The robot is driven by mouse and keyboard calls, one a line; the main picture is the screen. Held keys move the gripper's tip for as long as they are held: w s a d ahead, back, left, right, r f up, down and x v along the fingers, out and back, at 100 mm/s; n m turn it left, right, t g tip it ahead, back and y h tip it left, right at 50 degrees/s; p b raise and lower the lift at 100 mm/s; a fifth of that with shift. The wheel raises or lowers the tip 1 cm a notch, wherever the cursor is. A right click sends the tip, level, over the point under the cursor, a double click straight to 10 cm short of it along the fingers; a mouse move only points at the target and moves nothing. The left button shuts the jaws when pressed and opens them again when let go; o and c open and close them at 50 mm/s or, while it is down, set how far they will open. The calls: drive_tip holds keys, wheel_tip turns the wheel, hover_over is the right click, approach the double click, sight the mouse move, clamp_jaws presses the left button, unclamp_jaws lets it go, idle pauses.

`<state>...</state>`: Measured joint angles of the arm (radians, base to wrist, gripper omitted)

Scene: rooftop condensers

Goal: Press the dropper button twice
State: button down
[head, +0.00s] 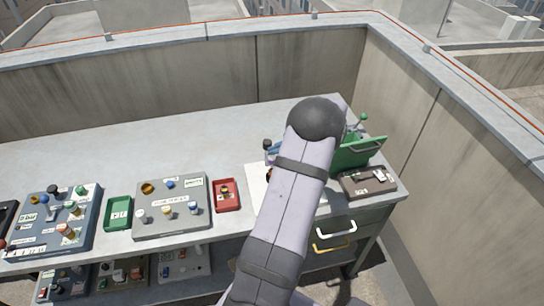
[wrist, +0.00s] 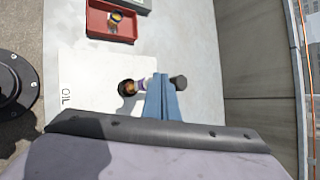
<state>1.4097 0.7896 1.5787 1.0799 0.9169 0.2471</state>
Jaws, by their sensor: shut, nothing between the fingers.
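The dropper appears to stand on a white sheet marked "OIL" (wrist: 95,75). Its dark top (wrist: 179,82) shows just right of my fingers in the wrist view, and its pale and purple body (wrist: 145,83) shows to their left, above a dark round base with orange in it (wrist: 128,88). My gripper (wrist: 162,78) has its blue fingers shut, with nothing between them. The fingertips overlap the middle of the dropper in this view; I cannot tell whether they touch it. In the head view the dark top (head: 267,144) shows left of my arm, which hides most of the gripper.
A red tray (head: 226,208) holding a small item lies left of the white sheet. Further left are a grey panel with knobs (head: 160,220) and a green tray (head: 118,226). A green box (head: 357,155) and a dark case (head: 380,188) stand to the right. The bench's back is clear.

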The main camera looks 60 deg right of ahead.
drive_tip(key=shift+f+b, duration=0.45)
drive_tip(key=shift+f, duration=0.1)
idle(0.4)
drive_tip(key=shift+r, duration=0.2)
drive_tip(key=shift+r+p, duration=0.7)
drive_tip(key=shift+r, duration=0.2)
drive_tip(key=shift+r+p, duration=1.65)
drive_tip(key=shift+r, duration=0.85)
idle(0.9)
wheel_tip(320, 180, up, 4)
drive_tip(key=shift+f+p, duration=0.1)
drive_tip(key=shift+p, duration=0.8)
drive_tip(key=shift+f, duration=0.1)
